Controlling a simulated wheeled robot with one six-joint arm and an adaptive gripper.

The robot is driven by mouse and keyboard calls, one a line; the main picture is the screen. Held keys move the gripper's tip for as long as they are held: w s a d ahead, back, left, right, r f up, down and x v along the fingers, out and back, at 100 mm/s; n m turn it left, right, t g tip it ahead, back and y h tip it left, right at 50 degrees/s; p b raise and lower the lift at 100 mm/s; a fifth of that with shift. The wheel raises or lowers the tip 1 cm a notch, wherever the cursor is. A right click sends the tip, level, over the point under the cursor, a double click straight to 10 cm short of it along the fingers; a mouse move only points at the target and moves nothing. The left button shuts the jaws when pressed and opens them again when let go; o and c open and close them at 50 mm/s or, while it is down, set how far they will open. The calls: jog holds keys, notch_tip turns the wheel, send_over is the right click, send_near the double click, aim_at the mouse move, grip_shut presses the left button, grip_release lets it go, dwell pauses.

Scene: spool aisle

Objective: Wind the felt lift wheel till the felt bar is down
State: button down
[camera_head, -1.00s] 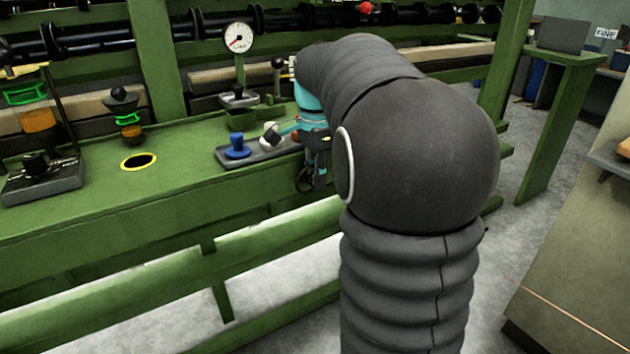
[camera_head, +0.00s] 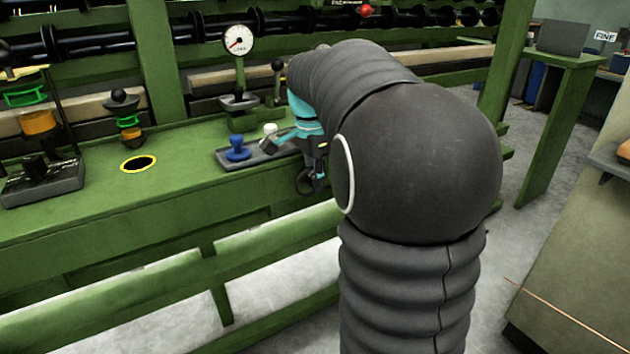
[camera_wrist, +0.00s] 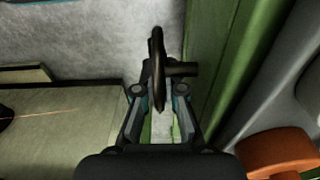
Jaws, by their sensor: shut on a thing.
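A small dark handwheel (camera_head: 304,181) sits on the front face of the green bench, partly hidden by my wrist. In the wrist view the wheel (camera_wrist: 157,45) is seen nearly edge-on, with a dark shaft or handle sticking out to the right. My gripper (camera_wrist: 159,98) is shut on the wheel's rim, which lies between the two fingers. In the head view my gripper (camera_head: 319,172) is mostly hidden by my arm. A long tan bar (camera_head: 215,78) runs along the back of the bench; I cannot tell whether it is the felt bar.
A dial gauge (camera_head: 238,40) stands behind a grey tray (camera_head: 228,162) holding a blue knob (camera_head: 237,148) and a white knob (camera_head: 270,130). A yellow-rimmed hole (camera_head: 139,163) and a black control box (camera_head: 42,182) lie to the left. Grey floor is clear in front.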

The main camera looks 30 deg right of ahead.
jog(key=h+b, duration=0.2)
jog(key=h, duration=0.1)
jog(key=shift+a, duration=0.15)
jog(key=shift+r+h+b, duration=0.25)
jog(key=shift+h+b, duration=0.5)
jog(key=shift+h, duration=0.45)
jog(key=shift+r, duration=0.1)
jog(key=c, duration=1.6)
grip_release()
jog(key=shift+o, duration=0.2)
jog(key=v, duration=1.2)
jog(key=shift+s, duration=0.1)
